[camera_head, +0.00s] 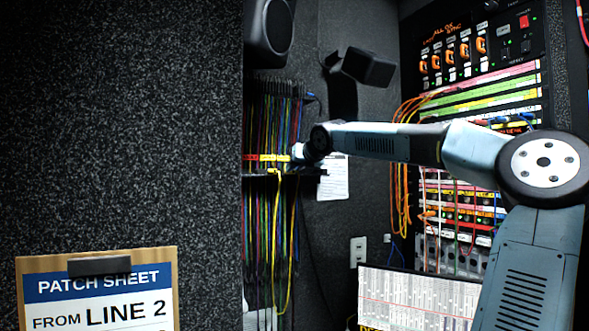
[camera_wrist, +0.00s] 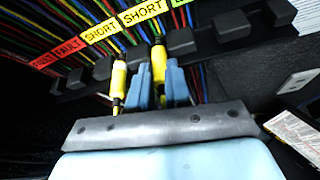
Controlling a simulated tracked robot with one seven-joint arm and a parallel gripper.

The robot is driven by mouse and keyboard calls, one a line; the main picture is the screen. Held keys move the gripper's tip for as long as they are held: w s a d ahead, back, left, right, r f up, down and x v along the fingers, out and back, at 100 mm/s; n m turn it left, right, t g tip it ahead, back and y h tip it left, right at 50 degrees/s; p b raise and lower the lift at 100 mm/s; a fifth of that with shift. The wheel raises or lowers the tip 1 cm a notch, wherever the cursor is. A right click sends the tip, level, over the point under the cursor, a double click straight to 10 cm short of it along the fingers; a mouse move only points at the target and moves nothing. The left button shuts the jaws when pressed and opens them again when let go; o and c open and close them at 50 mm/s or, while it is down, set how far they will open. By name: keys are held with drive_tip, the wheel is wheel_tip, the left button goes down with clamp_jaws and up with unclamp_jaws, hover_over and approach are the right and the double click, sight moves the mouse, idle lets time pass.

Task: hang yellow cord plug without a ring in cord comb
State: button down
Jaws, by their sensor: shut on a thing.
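In the wrist view my gripper (camera_wrist: 158,88) is shut on a yellow cord plug (camera_wrist: 158,62), which stands up between its two blue fingers. The plug is at the dark cord comb (camera_wrist: 210,42), near a gap under a yellow SHORT label; whether it is seated there I cannot tell. A second yellow plug (camera_wrist: 118,80) is at the comb just left of the fingers. I cannot make out rings on either plug. In the head view my gripper (camera_head: 296,158) is at the right part of the comb (camera_head: 308,172), and a yellow cord (camera_head: 279,215) hangs below it.
Many coloured cords (camera_head: 262,120) hang close behind the comb. The labels read SHORT (camera_wrist: 144,10) and, on red, FAULT (camera_wrist: 60,54). A paper sheet (camera_head: 333,178) is on the wall right of the comb. A patch panel (camera_head: 460,200) with orange cables stands behind my arm.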

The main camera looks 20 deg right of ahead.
drive_tip(key=c, duration=1)
unclamp_jaws()
drive_tip(key=shift+o, duration=0.6)
drive_tip(key=o, duration=0.9)
drive_tip(key=shift+s, duration=1.6)
drive_tip(key=shift+s, duration=2.45)
